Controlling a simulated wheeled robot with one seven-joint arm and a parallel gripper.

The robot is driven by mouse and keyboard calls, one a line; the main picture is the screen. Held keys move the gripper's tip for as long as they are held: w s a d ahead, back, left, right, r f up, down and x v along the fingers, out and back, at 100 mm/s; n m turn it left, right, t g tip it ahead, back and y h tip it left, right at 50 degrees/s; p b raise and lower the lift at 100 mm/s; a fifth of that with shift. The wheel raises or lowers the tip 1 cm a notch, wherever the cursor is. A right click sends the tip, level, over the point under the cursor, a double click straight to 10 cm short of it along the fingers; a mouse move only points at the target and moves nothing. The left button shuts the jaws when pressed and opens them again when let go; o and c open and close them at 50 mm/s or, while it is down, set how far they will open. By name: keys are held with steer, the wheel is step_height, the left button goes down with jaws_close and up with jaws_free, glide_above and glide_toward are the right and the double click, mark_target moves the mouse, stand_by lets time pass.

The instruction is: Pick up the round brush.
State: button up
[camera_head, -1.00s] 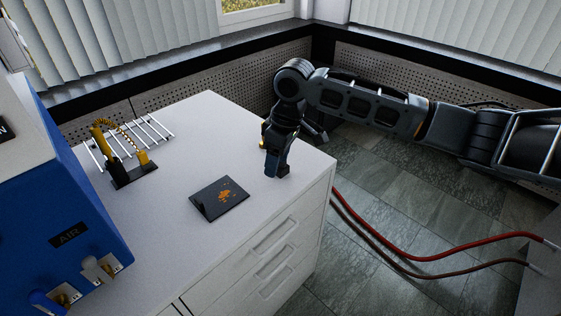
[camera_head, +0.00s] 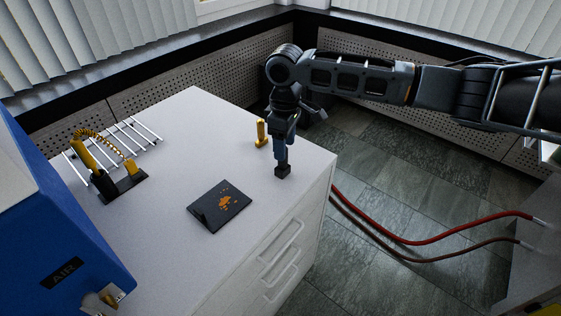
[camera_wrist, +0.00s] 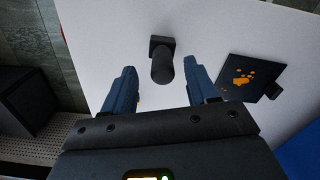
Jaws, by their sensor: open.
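A dark upright piece with a square foot and a rounded cylindrical body (camera_wrist: 162,68) stands on the white cabinet top. It appears to be the round brush, though no bristles can be made out. In the head view only its foot (camera_head: 283,172) shows; my gripper hides the rest. My gripper (camera_wrist: 161,76) is open and points down over it, one blue-grey finger on each side. In the wrist view there are gaps between the body and both fingers. In the head view my gripper (camera_head: 283,158) is directly above the foot.
A yellow upright piece (camera_head: 262,134) stands close left of my gripper. A black plate with orange marks (camera_head: 219,205) lies front left. A black stand with a yellow corded tool (camera_head: 122,186), a wire rack (camera_head: 133,136) and a blue machine (camera_head: 60,235) are farther left.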

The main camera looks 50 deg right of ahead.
steer(key=shift+a+f+p, duration=0.15)
steer(key=shift+f+p, duration=0.3)
steer(key=shift+f, duration=2.35)
steer(key=shift+c, duration=0.4)
steer(key=c, duration=0.7)
steer(key=shift+r, duration=0.1)
